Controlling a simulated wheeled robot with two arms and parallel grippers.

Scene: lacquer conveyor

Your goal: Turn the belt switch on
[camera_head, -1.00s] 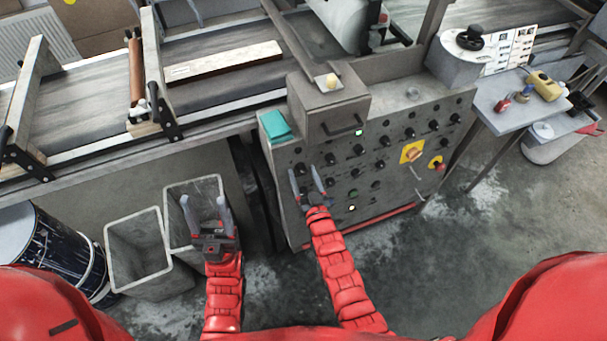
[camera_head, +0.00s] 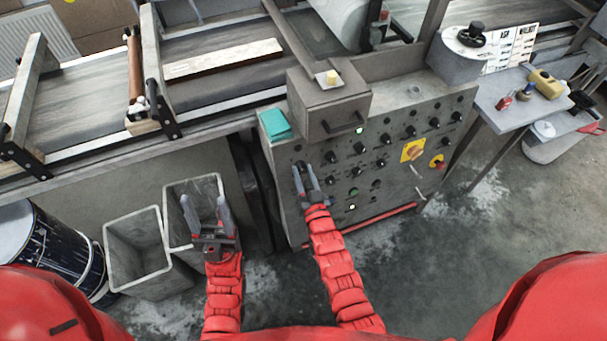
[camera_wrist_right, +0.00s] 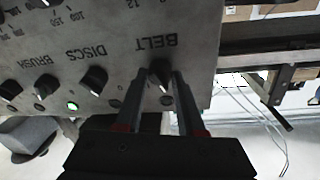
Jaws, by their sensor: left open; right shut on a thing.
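The control panel (camera_head: 370,160) stands in front of me with several black knobs. In the right wrist view, which looks upside down, the belt switch (camera_wrist_right: 159,75) is a black knob with a pale pointer mark, next to the word BELT. My right gripper (camera_wrist_right: 168,80) has its two fingers on either side of this knob and is shut on it. In the head view the right gripper (camera_head: 304,166) is at the panel's left part and its fingers mostly hide the knob. My left gripper (camera_head: 206,203) is open and empty, in front of the grey bins.
The DISCS knob (camera_wrist_right: 93,80) and BRUSH knob (camera_wrist_right: 45,88) sit beside the belt switch, with a lit green lamp (camera_wrist_right: 72,106) near them. The conveyor (camera_head: 90,100) carries a long board (camera_head: 225,60). Two grey bins (camera_head: 135,218) and a drum (camera_head: 50,250) stand at left.

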